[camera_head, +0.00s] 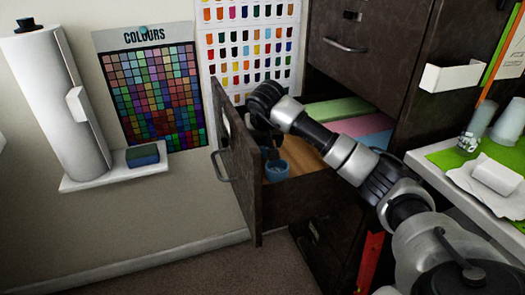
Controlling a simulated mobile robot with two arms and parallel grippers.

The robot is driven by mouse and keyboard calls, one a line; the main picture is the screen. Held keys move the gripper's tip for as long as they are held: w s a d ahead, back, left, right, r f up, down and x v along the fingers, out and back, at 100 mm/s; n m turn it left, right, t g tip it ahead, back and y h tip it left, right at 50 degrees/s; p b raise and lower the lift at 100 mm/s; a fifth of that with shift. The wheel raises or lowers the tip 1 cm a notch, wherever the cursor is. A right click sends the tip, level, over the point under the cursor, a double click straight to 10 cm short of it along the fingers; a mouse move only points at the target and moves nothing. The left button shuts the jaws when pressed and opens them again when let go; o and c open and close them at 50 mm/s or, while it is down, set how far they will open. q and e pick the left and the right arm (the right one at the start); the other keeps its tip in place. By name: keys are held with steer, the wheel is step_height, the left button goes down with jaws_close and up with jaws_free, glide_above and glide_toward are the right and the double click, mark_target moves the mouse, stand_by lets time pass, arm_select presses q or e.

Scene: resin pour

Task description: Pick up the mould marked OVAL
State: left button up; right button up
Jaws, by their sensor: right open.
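No marking OVAL can be read in this view. A small blue cup-like thing (277,171), possibly a mould, sits inside the open drawer (240,160) near its front panel. No lettering shows on it. My right arm reaches in from the lower right over the drawer. My right gripper (270,153) points down, open, at the blue thing's rim. It is small and dark, and I cannot tell whether it touches the blue thing. My left gripper is not in view.
Green, pink and blue flat items (337,108) lie further back in the drawer. A closed drawer (365,30) is above. On the right, a worktop with a green mat (447,158) holds cups and a white block (495,176). A shelf (115,173) with a paper roll (62,105) is left.

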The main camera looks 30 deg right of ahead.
steer(key=shift+x, duration=1.05)
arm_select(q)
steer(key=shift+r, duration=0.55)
arm_select(e)
steer(key=shift+r, duration=0.1)
steer(key=c, duration=1)
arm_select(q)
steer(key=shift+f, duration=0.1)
arm_select(e)
steer(key=shift+r, duration=0.2)
